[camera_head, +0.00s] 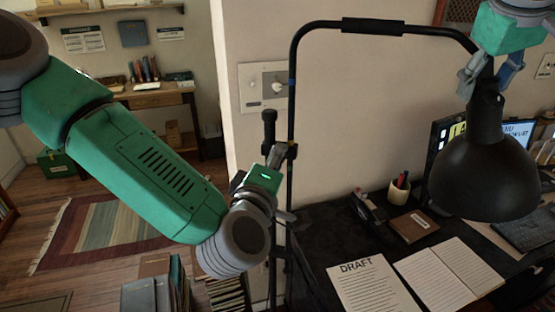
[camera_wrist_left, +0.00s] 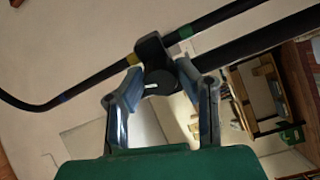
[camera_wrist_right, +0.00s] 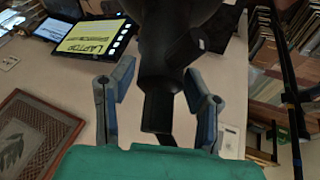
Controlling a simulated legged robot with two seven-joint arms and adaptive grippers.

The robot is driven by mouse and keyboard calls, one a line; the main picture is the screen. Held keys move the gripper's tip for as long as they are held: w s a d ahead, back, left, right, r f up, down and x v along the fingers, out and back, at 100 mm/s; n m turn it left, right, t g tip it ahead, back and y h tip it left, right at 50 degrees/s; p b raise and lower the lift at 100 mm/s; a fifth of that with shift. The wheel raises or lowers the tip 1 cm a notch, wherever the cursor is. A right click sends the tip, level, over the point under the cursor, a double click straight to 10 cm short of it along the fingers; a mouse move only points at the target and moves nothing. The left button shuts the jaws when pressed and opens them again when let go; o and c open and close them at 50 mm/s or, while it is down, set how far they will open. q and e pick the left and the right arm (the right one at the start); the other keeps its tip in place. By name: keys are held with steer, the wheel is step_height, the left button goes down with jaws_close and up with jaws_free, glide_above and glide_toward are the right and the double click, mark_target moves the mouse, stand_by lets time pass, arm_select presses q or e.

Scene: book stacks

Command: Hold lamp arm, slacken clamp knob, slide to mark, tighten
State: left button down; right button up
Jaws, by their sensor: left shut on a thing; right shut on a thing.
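The black lamp arm (camera_head: 320,27) rises as a bent tube from the left, crosses the top, and ends at the black lamp shade (camera_head: 484,178) on the right. A black clamp (camera_head: 291,151) sits on its upright part, below a blue band (camera_head: 291,82). In the left wrist view the round knob (camera_wrist_left: 159,83) with a white line is between my left fingers; the clamp (camera_wrist_left: 151,47) is beside yellow and green bands. My left gripper (camera_head: 279,188) is shut on the knob. My right gripper (camera_head: 490,72) is shut on the lamp neck (camera_wrist_right: 157,105) above the shade.
A dark desk (camera_head: 325,233) holds a DRAFT sheet (camera_head: 367,287), an open notebook (camera_head: 450,275), a brown book (camera_head: 412,226), a pen cup (camera_head: 399,193) and a screen (camera_head: 519,132). A wall switch (camera_head: 276,87) is behind the arm. Books (camera_head: 150,297) stand at bottom left.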

arm_select(q)
steer(key=shift+s+a+f, duration=0.1)
steer(key=shift+f, duration=0.3)
steer(key=c, duration=1.3)
jaws_free()
steer(key=shift+o, duration=0.5)
steer(key=shift+r, duration=0.2)
steer(key=s+a, duration=0.2)
steer(key=s, duration=0.9)
steer(key=shift+s, duration=0.25)
steer(key=shift+a, duration=0.1)
